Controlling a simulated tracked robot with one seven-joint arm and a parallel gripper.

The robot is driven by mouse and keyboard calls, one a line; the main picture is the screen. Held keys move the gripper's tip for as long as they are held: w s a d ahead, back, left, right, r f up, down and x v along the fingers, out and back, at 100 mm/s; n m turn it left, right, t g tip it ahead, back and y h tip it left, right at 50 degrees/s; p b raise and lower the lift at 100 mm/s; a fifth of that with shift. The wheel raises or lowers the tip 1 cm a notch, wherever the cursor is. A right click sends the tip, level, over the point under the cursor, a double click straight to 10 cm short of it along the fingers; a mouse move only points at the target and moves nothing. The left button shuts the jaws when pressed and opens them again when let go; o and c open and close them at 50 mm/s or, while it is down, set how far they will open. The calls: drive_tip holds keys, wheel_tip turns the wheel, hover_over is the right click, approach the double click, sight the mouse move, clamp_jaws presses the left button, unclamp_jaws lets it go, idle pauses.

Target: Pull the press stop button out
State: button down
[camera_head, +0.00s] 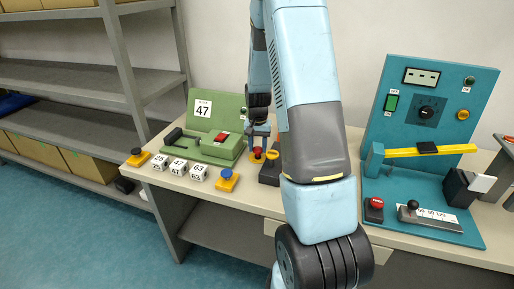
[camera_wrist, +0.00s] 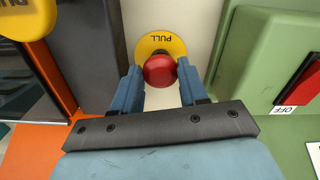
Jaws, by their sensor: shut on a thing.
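A red mushroom button (camera_wrist: 160,71) stands on a round yellow plate (camera_wrist: 157,44) marked PULL, which appears upside down in the wrist view. My gripper (camera_wrist: 160,76) has its two blue fingers on either side of the red head and is shut on it. In the head view the red button (camera_head: 257,152) is small, just right of the green machine (camera_head: 215,125) labelled 47. My gripper (camera_head: 259,142) is above it there, partly hidden by my arm. How far the button stands out from its plate is hard to tell.
In the wrist view a dark block and another yellow PULL part (camera_wrist: 25,15) stand to the left, and a green housing with a red switch (camera_wrist: 300,85) to the right. Numbered cubes (camera_head: 178,167) and a blue button (camera_head: 226,175) sit on the bench. A teal panel (camera_head: 430,75) stands farther right.

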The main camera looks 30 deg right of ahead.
sight(257, 149)
drive_tip(key=c, duration=0.9)
unclamp_jaws()
drive_tip(key=shift+r, duration=0.15)
drive_tip(key=shift+o, duration=0.2)
wheel_tip(257, 149, up, 14)
drive_tip(key=shift+f, duration=0.2)
drive_tip(key=s+a+r+n+t, duration=0.3)
drive_tip(key=s+a+r, duration=0.5)
drive_tip(key=s+r, duration=0.45)
drive_tip(key=s+a+r+n+t, duration=0.1)
drive_tip(key=s+a+r+n, duration=0.1)
drive_tip(key=s, duration=0.5)
drive_tip(key=s+a+r+n+t, duration=0.1)
drive_tip(key=s+a+r, duration=0.1)
drive_tip(key=s, duration=0.6)
drive_tip(key=shift+s+a+r+n+t, duration=0.3)
drive_tip(key=shift+a+r+n, duration=0.1)
drive_tip(key=shift+a, duration=0.4)
